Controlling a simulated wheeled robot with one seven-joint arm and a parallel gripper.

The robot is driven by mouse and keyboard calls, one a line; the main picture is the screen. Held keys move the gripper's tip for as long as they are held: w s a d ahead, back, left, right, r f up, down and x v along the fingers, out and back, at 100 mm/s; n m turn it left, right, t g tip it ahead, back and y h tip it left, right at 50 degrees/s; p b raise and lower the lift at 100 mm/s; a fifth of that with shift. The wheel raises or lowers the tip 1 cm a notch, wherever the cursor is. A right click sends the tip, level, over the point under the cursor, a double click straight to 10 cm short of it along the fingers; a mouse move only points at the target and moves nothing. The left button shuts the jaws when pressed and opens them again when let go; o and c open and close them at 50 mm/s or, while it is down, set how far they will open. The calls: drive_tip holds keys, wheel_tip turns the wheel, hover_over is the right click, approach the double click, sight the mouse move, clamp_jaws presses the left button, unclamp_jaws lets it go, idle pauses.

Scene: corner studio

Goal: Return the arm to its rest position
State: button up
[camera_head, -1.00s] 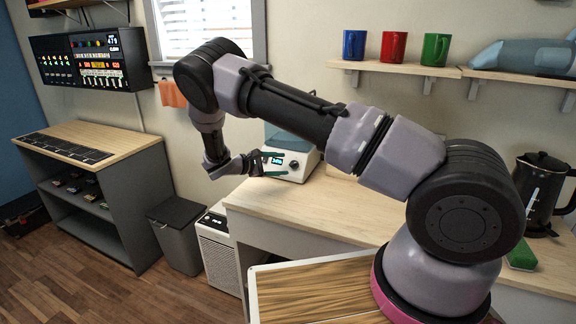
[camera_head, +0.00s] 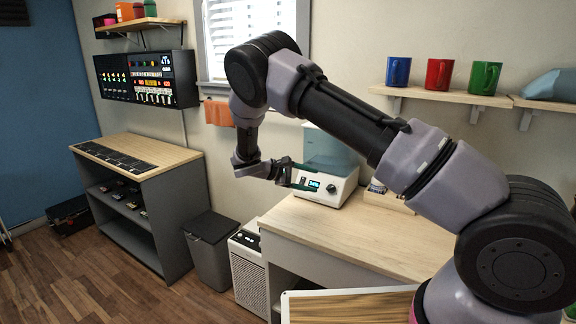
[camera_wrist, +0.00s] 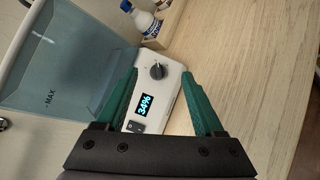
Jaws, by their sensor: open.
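My gripper (camera_head: 297,176) has green fingers and hangs in front of a white device with a clear bluish tank, the humidifier-like unit (camera_head: 322,190), on the wooden counter. My arm is raised and bent, with its elbow high near the window. In the wrist view my gripper (camera_wrist: 165,100) is open with nothing between its fingers. Beyond them is the same white unit (camera_wrist: 170,97), with a dark knob, a lit display reading 34% and a tank marked MAX. Whether the fingers touch it cannot be told from the head view.
The wooden counter (camera_head: 370,235) has bare room right of the unit. A small bottle (camera_wrist: 140,18) stands in a tray behind the unit. Blue, red and green mugs (camera_head: 438,74) stand on a wall shelf. A grey bin (camera_head: 210,250) and a low cabinet (camera_head: 135,155) stand left.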

drive_tip(key=s+d+r+m+g+y, duration=0.2)
drive_tip(key=s+d+r+m+y, duration=0.4)
drive_tip(key=r, duration=0.5)
drive_tip(key=s+d+r+m+g+y, duration=0.1)
drive_tip(key=s+d+r+m+y, duration=0.25)
drive_tip(key=s+d+r, duration=0.55)
drive_tip(key=s+r+m+t+y, duration=0.5)
drive_tip(key=s+r, duration=0.8)
drive_tip(key=s, duration=0.4)
drive_tip(key=shift+s+a+r+m+t, duration=0.15)
drive_tip(key=shift+a+r+m+t, duration=0.1)
drive_tip(key=shift+m+t, duration=0.3)
